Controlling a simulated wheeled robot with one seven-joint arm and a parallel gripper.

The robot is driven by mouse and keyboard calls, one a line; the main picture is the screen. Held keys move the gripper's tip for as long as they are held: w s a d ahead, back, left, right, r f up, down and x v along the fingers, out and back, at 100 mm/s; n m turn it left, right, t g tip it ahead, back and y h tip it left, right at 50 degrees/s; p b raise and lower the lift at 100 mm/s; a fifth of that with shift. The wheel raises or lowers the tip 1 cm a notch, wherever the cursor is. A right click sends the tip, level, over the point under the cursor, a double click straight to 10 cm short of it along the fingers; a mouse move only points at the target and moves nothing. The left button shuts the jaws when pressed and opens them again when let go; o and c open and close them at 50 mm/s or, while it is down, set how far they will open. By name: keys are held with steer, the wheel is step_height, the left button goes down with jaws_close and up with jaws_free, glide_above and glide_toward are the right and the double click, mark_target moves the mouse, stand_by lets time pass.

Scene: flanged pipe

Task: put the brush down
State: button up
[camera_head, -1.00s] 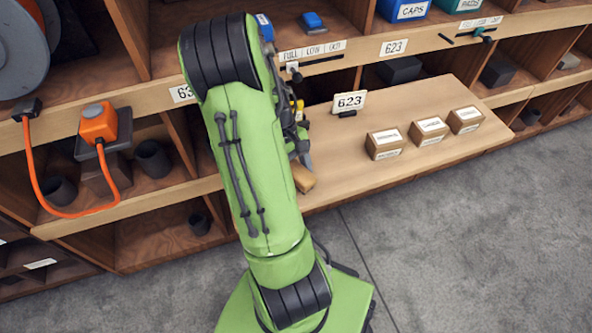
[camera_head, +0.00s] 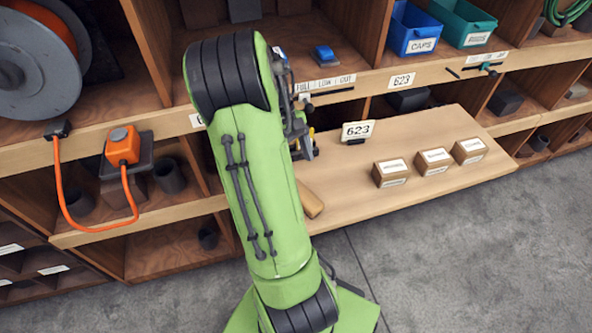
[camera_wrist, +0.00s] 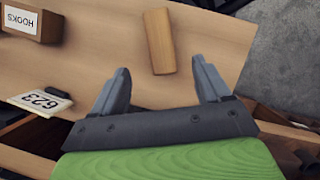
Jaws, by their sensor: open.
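The brush shows as a light wooden block (camera_head: 311,204) lying on the wooden pull-out board (camera_head: 420,185), partly hidden behind my arm in the head view. In the wrist view the brush (camera_wrist: 159,41) lies flat beyond my fingertips, with only its plain wooden top showing; any bristles are hidden. My gripper (camera_wrist: 160,82) is open and empty, its two fingers apart and clear of the brush. In the head view my gripper (camera_head: 306,148) is mostly hidden by my green arm.
A 623 plate (camera_head: 357,131) stands on the board, with three small labelled boxes (camera_head: 390,173) to its right. Shelves with blue and teal bins (camera_head: 415,30) rise behind. An orange device with a cable (camera_head: 123,145) is at left. The board's middle front is clear.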

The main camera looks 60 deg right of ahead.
steer(key=w+a+r+n+t+h, duration=0.1)
steer(key=w+a+r+t, duration=0.2)
steer(key=a, duration=0.5)
steer(key=w+a+r+n+t+h, duration=0.1)
steer(key=w+a+r, duration=0.2)
steer(key=a+r, duration=0.35)
steer(key=s+a+r+n+t, duration=0.1)
steer(key=s+a+t, duration=0.1)
steer(key=a, duration=0.5)
steer(key=s+a+r+n+t, duration=0.1)
steer(key=s+a+t, duration=0.2)
steer(key=a, duration=0.4)
steer(key=shift+s+r+n+t, duration=0.25)
steer(key=shift+n+t, duration=0.05)
